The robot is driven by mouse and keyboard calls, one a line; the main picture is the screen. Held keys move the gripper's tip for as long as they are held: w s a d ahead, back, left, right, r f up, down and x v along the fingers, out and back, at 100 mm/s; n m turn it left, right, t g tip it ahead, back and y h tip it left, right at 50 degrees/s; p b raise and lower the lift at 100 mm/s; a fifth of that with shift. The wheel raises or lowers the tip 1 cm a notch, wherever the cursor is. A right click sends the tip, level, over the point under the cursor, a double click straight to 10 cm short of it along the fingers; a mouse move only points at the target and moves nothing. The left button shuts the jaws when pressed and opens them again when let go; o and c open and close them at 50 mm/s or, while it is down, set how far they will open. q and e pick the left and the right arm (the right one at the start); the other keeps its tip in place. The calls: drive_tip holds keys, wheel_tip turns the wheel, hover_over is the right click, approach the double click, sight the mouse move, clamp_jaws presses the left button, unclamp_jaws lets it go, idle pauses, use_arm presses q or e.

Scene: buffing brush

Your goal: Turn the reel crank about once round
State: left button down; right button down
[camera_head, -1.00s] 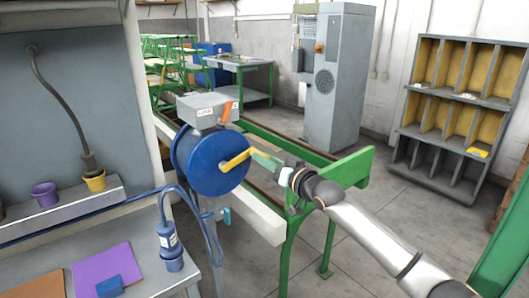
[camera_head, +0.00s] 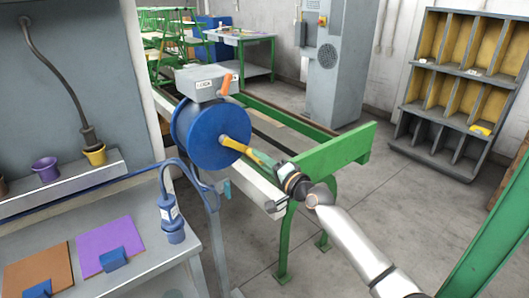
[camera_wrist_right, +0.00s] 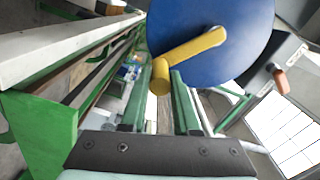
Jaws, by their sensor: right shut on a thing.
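The blue reel (camera_head: 196,136) hangs at the end of the green-framed bench, with a yellow crank (camera_head: 236,145) on its face. The crank arm points right and slightly down in the head view. My right gripper (camera_head: 262,158) comes in from the lower right and is shut on the crank's handle end. In the right wrist view, the yellow handle (camera_wrist_right: 160,77) sits between the green fingers of my right gripper (camera_wrist_right: 157,92), and the crank arm runs up right across the reel (camera_wrist_right: 240,40). My left gripper is not in view.
A grey box (camera_head: 203,84) with an orange lever (camera_head: 225,85) sits above the reel. A green beam (camera_head: 325,152) lies close behind my right wrist. Floor at the right is clear.

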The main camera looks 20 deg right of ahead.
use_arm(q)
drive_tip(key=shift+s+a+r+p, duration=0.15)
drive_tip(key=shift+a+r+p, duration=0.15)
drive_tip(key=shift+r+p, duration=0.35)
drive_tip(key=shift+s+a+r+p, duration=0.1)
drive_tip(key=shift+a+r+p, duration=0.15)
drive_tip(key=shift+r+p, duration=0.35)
use_arm(e)
drive_tip(key=s+a+f+m, duration=0.2)
drive_tip(key=a+m, duration=0.4)
drive_tip(key=m, duration=0.3)
drive_tip(key=shift+f+m, duration=0.3)
drive_tip(key=shift+f, duration=0.35)
drive_tip(key=shift+s, duration=0.1)
drive_tip(key=c, duration=0.7)
unclamp_jaws()
drive_tip(key=shift+o, duration=0.2)
drive_tip(key=shift+s, duration=0.1)
